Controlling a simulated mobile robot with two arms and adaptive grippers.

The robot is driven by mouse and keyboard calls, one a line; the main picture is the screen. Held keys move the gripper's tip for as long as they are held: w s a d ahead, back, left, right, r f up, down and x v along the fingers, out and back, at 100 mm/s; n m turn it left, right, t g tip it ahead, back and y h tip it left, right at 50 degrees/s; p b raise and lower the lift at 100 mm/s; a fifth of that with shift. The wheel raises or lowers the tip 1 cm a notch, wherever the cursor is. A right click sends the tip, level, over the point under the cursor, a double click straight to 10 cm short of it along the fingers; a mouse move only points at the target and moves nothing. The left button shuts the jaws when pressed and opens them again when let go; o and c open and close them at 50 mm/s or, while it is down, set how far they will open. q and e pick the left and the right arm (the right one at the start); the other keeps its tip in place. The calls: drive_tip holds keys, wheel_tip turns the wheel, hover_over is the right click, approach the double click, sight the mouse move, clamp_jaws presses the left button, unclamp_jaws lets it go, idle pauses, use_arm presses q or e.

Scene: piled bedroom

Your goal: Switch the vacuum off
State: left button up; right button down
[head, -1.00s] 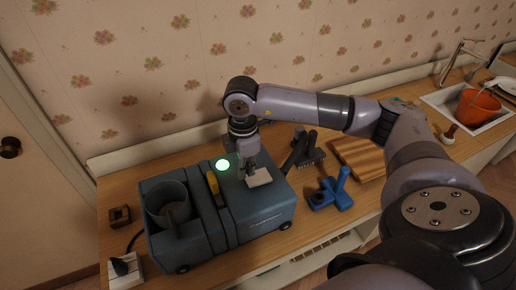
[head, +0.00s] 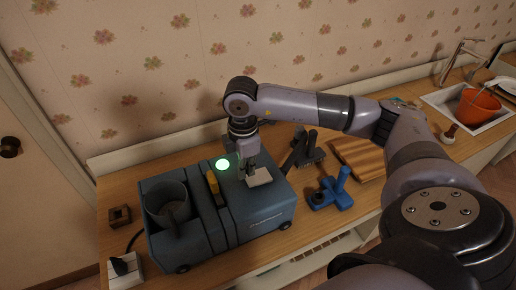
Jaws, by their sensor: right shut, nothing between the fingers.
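The vacuum (head: 225,222) is a blue-grey box on small wheels on the wooden counter. My left gripper is out of view.
A blue tool (head: 330,190), a dark brush (head: 305,150) and a striped wooden board (head: 362,157) lie right of the vacuum. A sink with an orange bucket (head: 482,107) is farther right. A small wooden block (head: 120,215) and a white plate with a black knob (head: 124,268) are left.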

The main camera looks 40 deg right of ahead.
drive_tip(key=shift+f+b, duration=0.95)
drive_tip(key=shift+f, duration=0.3)
drive_tip(key=shift+r, duration=0.25)
drive_tip(key=shift+w+a+r+p, duration=0.1)
drive_tip(key=shift+w+a, duration=0.15)
drive_tip(key=shift+a, duration=0.7)
drive_tip(key=shift+w+a+r+p, duration=0.15)
drive_tip(key=shift+w+a, duration=0.1)
drive_tip(key=shift+a, duration=0.75)
drive_tip(key=shift+w+a+r+p, duration=0.1)
drive_tip(key=shift+w+a, duration=0.15)
drive_tip(key=shift+a, duration=0.7)
wheel_tip(320, 180, up, 8)
drive_tip(key=p, duration=0.5)
